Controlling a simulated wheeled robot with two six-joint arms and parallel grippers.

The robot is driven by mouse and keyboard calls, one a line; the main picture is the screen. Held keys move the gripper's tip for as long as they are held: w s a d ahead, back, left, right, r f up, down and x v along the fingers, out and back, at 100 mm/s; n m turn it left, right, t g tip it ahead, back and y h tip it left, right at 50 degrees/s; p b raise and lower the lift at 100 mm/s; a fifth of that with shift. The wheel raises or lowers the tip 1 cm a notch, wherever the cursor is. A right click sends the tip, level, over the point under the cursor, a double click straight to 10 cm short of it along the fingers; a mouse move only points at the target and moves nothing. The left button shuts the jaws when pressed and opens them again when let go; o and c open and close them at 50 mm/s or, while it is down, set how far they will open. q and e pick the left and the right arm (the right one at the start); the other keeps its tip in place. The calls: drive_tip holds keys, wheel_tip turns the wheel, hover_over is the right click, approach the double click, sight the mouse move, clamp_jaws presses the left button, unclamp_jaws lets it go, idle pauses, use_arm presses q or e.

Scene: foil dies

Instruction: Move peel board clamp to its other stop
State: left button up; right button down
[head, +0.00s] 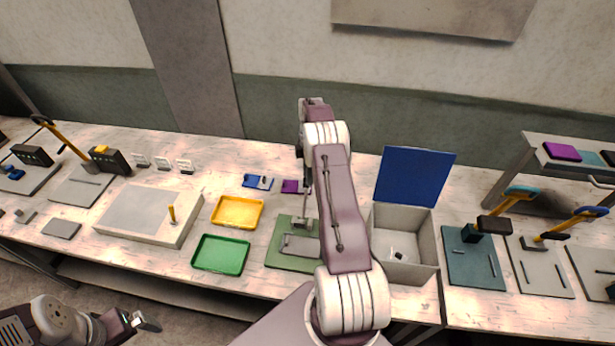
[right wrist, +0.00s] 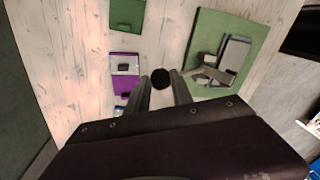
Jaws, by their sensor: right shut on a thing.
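The peel board is a green board (head: 275,257) on the table, partly hidden behind my right arm. A grey clamp (head: 299,244) lies across it, with an upright part rising near the board's far side. In the right wrist view the board (right wrist: 250,30) is at the upper right with the grey clamp (right wrist: 228,62) on it. My right gripper (right wrist: 162,80) is shut on a round black knob (right wrist: 160,78); how the knob joins the clamp is not clear. My left gripper (head: 145,320) is open and empty, low in front of the table.
A green tray (head: 221,269) and a yellow tray (head: 258,213) stand left of the board. A grey box (head: 425,250) with a raised blue lid (head: 413,177) stands close on the right. Small blue (head: 251,181) and purple (head: 289,187) pieces lie behind the board.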

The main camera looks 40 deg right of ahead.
use_arm(q)
drive_tip(key=shift+f, duration=0.15)
use_arm(e)
drive_tip(key=shift+d+f, duration=0.15)
drive_tip(key=shift+f, duration=0.25)
drive_tip(key=c, duration=1.3)
unclamp_jaws()
drive_tip(key=shift+c, duration=0.2)
drive_tip(key=shift+o, duration=1.4)
drive_tip(key=shift+w+d+f, duration=0.1)
drive_tip(key=shift+w+f, duration=0.05)
drive_tip(key=shift+f, duration=0.05)
use_arm(q)
drive_tip(key=shift+w+d, duration=0.3)
use_arm(e)
drive_tip(key=shift+d+f, duration=0.1)
drive_tip(key=shift+w, duration=0.1)
use_arm(q)
drive_tip(key=shift+f, duration=0.1)
